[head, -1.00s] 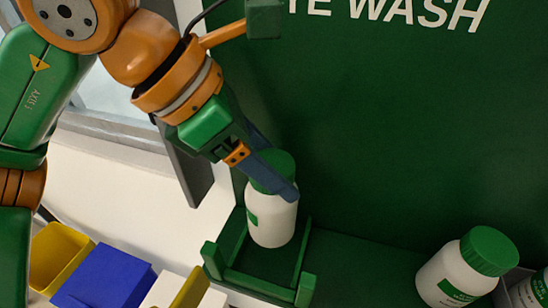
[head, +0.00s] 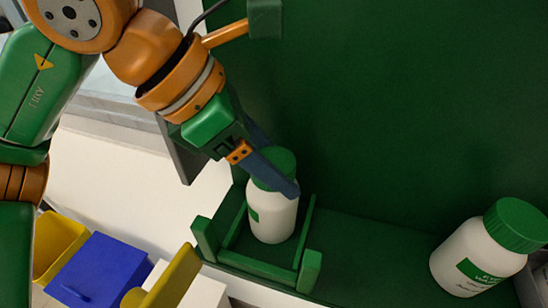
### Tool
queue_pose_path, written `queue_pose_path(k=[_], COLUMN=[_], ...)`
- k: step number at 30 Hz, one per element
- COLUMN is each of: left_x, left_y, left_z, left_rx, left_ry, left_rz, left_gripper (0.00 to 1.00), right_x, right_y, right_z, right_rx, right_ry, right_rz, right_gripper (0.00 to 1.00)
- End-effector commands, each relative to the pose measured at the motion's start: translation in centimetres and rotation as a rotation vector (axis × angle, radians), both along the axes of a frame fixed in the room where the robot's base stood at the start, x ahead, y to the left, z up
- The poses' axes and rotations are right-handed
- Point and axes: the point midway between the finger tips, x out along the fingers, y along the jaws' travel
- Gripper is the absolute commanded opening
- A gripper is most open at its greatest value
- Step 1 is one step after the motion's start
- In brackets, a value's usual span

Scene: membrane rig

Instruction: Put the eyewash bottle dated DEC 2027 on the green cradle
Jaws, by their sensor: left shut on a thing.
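A white bottle with a green cap (head: 272,215) stands upright within the green cradle (head: 258,268); its label is mostly turned away, so I cannot read a date. My left gripper (head: 276,178) is shut on this bottle near its cap and neck. Whether the bottle's base rests on the cradle floor I cannot tell for sure. A second white bottle with a green cap (head: 478,248) stands on the green shelf at the right; its label print is too small to read. My right gripper is not in view.
A dark green back panel (head: 400,110) rises behind the cradle. A yellow bin (head: 58,245) and a blue box (head: 103,270) stand at the lower left. A yellow part (head: 165,283) juts up at the bottom. Green shelf between cradle and second bottle is clear.

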Motion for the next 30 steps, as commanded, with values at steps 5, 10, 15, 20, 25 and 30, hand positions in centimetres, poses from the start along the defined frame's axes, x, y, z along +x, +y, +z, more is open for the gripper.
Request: queue_pose_path(k=[5,10,15,20,25,30], left_x=[0.0,0.0,0.0,-0.4,-0.9,-1.1], left_y=[0.0,0.0,0.1,1.6,3.3,3.8], left_z=[-0.1,-0.1,0.0,2.4,5.1,5.8], left_rx=[-0.001,-0.001,0.0,-0.003,-0.001,0.0], left_ry=[0.0,0.0,-0.001,-0.004,-0.002,-0.001], left_rz=[0.0,0.0,0.001,0.003,0.003,-0.001], left_gripper=[0.71,1.0,1.0,1.0,1.0,1.0], right_x=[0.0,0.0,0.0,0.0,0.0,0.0], right_y=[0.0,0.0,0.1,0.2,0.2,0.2], right_z=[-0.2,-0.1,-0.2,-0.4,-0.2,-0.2], right_rx=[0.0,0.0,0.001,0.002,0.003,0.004], right_ry=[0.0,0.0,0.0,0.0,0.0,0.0], right_rz=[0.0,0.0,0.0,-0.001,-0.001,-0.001], right_gripper=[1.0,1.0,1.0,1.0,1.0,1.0])
